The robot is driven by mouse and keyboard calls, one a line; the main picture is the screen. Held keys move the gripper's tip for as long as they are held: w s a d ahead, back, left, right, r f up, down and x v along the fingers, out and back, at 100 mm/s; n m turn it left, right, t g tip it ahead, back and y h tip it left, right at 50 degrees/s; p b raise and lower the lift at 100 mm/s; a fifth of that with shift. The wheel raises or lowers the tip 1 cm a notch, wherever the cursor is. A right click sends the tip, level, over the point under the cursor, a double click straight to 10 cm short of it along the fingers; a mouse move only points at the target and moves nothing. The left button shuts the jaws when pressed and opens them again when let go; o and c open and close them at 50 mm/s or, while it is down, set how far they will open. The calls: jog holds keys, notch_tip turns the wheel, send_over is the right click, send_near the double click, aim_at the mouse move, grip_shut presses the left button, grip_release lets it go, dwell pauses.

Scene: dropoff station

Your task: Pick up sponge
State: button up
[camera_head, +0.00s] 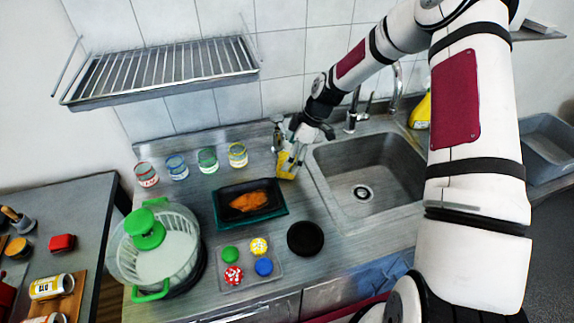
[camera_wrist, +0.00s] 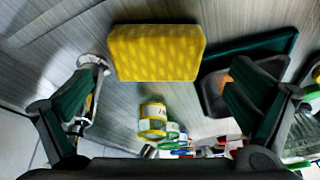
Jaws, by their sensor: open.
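The yellow sponge (camera_wrist: 156,53) lies on the metal counter in the wrist view, ahead of the fingertips and roughly centred between them. In the head view the sponge (camera_head: 287,165) is left of the sink, partly hidden by my gripper. My gripper (camera_wrist: 172,85) is open and empty, with its fingers apart on the left and right. In the head view my gripper (camera_head: 292,150) is just above and beside the sponge. I cannot tell whether a finger touches it.
A dark tray (camera_head: 222,207) with orange food is left of the sponge. The sink (camera_head: 375,200) is to the right. Several banded glasses (camera_head: 237,155) stand at the back left.

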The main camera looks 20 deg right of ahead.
jog(key=shift+x, duration=1.8)
jog(key=c, duration=1)
jog(key=shift+w+r, duration=0.1)
jog(key=shift+r, duration=0.05)
jog(key=shift+r, duration=0.6)
notch_tip(320, 180, up, 2)
jog(key=shift+r, duration=0.15)
jog(key=s, duration=0.5)
jog(key=s+r, duration=0.1)
jog(key=s, duration=1)
jog(key=shift+r, duration=0.15)
jog(key=shift+c, duration=0.3)
